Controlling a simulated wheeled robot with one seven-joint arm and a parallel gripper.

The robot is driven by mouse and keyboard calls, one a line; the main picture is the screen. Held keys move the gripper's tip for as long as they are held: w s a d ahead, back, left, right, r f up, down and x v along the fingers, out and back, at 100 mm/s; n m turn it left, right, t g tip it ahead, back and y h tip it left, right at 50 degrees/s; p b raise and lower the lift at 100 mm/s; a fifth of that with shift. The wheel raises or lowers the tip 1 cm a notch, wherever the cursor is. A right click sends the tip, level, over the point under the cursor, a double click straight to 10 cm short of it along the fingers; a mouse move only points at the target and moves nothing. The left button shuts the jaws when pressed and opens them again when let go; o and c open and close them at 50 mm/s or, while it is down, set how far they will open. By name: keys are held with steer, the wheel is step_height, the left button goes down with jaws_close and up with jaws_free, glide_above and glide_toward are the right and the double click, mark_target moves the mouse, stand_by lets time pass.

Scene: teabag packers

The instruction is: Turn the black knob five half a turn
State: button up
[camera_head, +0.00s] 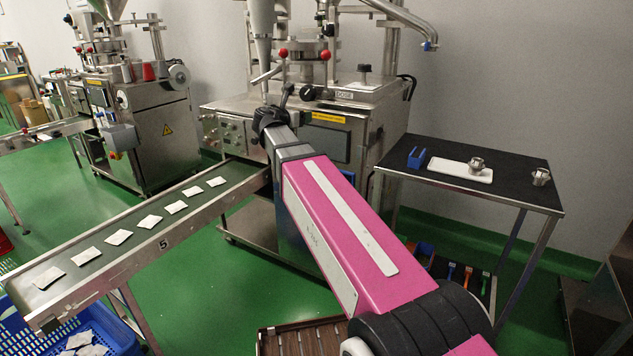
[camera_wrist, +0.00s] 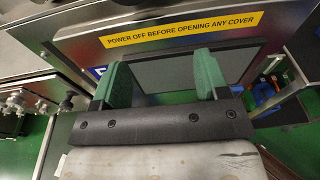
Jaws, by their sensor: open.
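Two black knobs show on the machine behind conveyor 5. One black knob (camera_head: 308,92) is on the upper front beside the DOSE label (camera_head: 345,95). Another black knob (camera_head: 364,69) stands upright on the top plate. I cannot tell which is meant. Neither is clearly visible in the wrist view. My gripper (camera_head: 279,103) is in front of the machine, left of and slightly below the front knob. In the wrist view my gripper (camera_wrist: 163,77) has its green fingers wide apart, with nothing between them. It faces the panel below the yellow warning label (camera_wrist: 182,31).
Conveyor 5 (camera_head: 108,267) carries several teabags at left. A front panel with small knobs (camera_head: 232,128) is left of my gripper. Red-ended levers (camera_head: 283,53) stand above. A black-topped table (camera_head: 450,158) with a white tray and metal parts is at right.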

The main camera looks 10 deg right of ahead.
steer(key=s+d+f+m+g+y, duration=0.2)
steer(key=f+m, duration=0.3)
steer(key=f, duration=0.6)
steer(key=s+d+f+m+g+y, duration=0.1)
steer(key=s+f+m, duration=0.4)
steer(key=f, duration=0.6)
steer(key=shift+s+d+m+g+y, duration=0.15)
steer(key=shift+d+m+g+y, duration=0.25)
steer(key=shift+d+m+g, duration=0.65)
steer(key=shift+a+n+g, duration=0.15)
steer(key=shift+n+g, duration=0.1)
steer(key=shift+n, duration=0.1)
